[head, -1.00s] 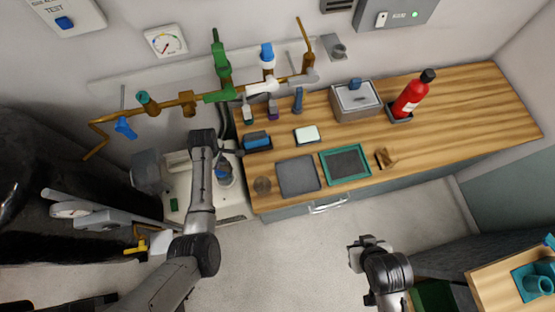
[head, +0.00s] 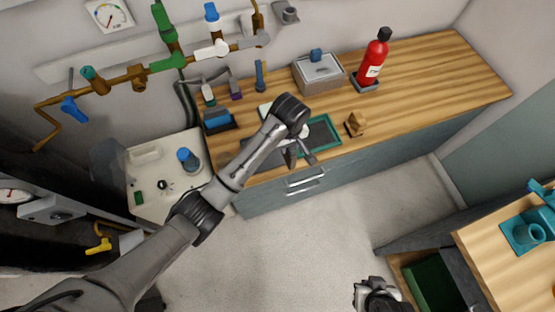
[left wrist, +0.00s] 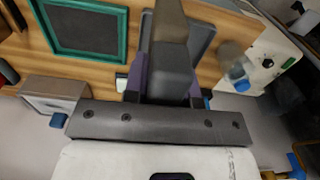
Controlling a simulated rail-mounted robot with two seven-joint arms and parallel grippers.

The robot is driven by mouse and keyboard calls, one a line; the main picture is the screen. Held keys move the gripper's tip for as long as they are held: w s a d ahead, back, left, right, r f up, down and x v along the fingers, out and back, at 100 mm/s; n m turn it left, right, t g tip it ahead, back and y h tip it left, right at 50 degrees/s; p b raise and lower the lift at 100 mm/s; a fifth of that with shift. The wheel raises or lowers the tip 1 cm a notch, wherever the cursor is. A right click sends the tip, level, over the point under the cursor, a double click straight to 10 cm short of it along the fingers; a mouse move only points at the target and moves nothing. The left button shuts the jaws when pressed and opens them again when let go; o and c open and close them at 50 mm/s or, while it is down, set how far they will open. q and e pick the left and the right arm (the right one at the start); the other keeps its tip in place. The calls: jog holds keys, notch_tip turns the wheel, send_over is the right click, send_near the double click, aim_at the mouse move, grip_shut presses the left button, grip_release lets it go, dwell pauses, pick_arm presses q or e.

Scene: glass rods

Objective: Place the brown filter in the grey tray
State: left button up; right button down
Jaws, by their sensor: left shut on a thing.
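My left gripper (head: 298,157) hangs above the counter near the grey tray (head: 262,153), at the left edge of the green-rimmed tray in the head view. It is shut on a brown piece (left wrist: 170,18), apparently the brown filter, which shows beyond the dark finger in the left wrist view. The filter cannot be made out in the head view. The grey tray (left wrist: 204,38) lies behind the finger in the left wrist view, partly covered. My right gripper (head: 365,292) is low in the head view, away from the counter; its jaw opening is unclear.
The green-rimmed tray (head: 322,134) lies right of the grey tray. A wooden block (head: 356,123), grey lidded box (head: 318,72) and red extinguisher (head: 373,58) stand farther right. A white bench (head: 160,175) is left. Pipes (head: 140,73) run along the wall.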

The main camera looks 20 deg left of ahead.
pick_arm(q)
jog(key=shift+s+d+f, duration=0.1)
jog(key=shift+d, duration=0.15)
jog(key=shift+a+f, duration=0.2)
jog(key=shift+f, duration=0.05)
jog(key=shift+w+a+f+b, duration=0.15)
jog(key=shift+w+a+f, duration=0.65)
jog(key=shift+a+f, duration=0.85)
jog(key=shift+w+a+f+b, duration=0.1)
jog(key=shift+w+a+f, duration=0.75)
jog(key=shift+a+f, duration=0.8)
jog(key=shift+w+a+f+b, duration=0.15)
jog(key=shift+w+a+f, duration=0.65)
jog(key=shift+a+f, duration=0.8)
jog(key=shift+d+f, duration=0.25)
jog(key=shift+f, duration=0.15)
jog(key=o, duration=0.9)
notch_tip(320, 180, up, 12)
jog(key=shift+r+p, duration=0.2)
jog(key=shift+p, duration=0.2)
